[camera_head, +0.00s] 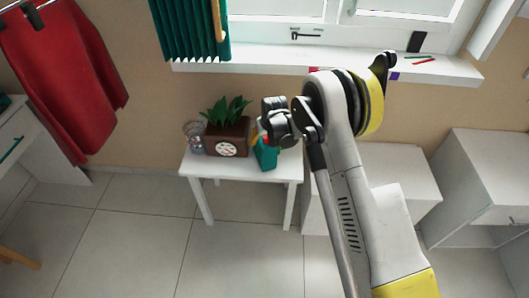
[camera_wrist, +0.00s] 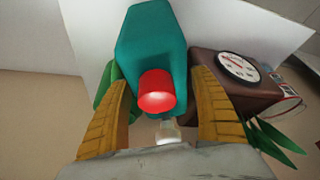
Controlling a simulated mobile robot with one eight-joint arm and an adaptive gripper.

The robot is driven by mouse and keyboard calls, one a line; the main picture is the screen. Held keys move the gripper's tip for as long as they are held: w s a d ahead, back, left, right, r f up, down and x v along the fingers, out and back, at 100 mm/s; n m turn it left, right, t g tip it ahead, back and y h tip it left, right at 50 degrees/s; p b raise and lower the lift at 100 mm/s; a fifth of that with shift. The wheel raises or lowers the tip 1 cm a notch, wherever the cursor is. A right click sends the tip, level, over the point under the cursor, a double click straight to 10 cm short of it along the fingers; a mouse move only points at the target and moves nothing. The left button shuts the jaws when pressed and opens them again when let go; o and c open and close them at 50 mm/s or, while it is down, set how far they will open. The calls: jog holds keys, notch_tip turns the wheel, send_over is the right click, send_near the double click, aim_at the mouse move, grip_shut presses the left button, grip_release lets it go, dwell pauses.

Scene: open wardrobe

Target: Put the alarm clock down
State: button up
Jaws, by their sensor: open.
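A dark brown box with a round white dial, which looks like the alarm clock (camera_head: 213,143), stands on the small white table (camera_head: 241,174). In the wrist view the same clock (camera_wrist: 239,67) is at the upper right, outside my fingers. My gripper (camera_head: 263,141) is over the table's right part, beside the clock. In the wrist view my gripper (camera_wrist: 161,76) is open, its two yellow fingers apart. A teal object with a red cap (camera_wrist: 150,45) shows between and beyond the fingers; I cannot tell whether they touch it. It also stands at the table's right in the head view (camera_head: 265,158).
A green plant (camera_head: 228,109) rises behind the clock, and a clear glass (camera_head: 194,138) stands to its left. A white windowsill (camera_head: 270,62) runs above the table. White cabinets (camera_head: 400,165) stand to the right. Tiled floor is free in front of the table.

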jog(key=c, duration=1.2)
jog(key=shift+r, duration=0.15)
